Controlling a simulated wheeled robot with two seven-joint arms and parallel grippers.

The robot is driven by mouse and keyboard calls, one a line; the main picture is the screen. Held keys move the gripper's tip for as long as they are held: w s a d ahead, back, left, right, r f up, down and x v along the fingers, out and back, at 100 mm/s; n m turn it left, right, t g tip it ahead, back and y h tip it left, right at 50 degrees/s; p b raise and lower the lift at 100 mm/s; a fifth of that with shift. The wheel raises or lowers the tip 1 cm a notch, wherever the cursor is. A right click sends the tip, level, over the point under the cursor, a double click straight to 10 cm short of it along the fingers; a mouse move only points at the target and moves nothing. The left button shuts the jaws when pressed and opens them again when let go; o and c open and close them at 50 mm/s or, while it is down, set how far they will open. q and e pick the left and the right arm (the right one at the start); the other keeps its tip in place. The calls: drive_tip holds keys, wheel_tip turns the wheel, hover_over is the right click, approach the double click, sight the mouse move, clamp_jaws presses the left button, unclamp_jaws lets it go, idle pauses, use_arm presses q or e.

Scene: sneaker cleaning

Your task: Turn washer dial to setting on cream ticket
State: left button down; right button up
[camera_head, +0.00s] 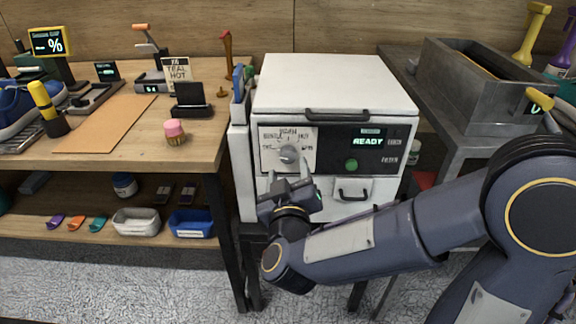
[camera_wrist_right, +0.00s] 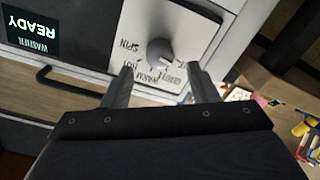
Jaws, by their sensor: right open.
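The cream ticket (camera_head: 177,70) stands in a black holder on the left bench and seems to read "TEAL HOT". The washer dial (camera_head: 289,154) is a round grey knob on a pale labelled plate, left of a lit "READY" display. My right gripper (camera_head: 288,174) is open and empty just in front of and below the dial. In the wrist view the dial (camera_wrist_right: 160,52) lies just beyond and between the fingertips (camera_wrist_right: 160,72), apparently untouched. Its pale pointer aims down-right there, near the small WARM and neighbouring labels; the exact setting is unclear. My left gripper is out of view.
The white washer (camera_head: 335,85) has a top handle (camera_head: 336,115), a green button (camera_head: 351,165) and a drawer handle (camera_head: 352,195) below. A pink-topped jar (camera_head: 175,132) stands on the left bench. A grey metal basin (camera_head: 470,85) is at right.

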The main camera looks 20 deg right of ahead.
sight(288, 158)
drive_tip(key=shift+x, duration=2.1)
drive_tip(key=c, duration=1)
drive_tip(key=shift+b, duration=0.3)
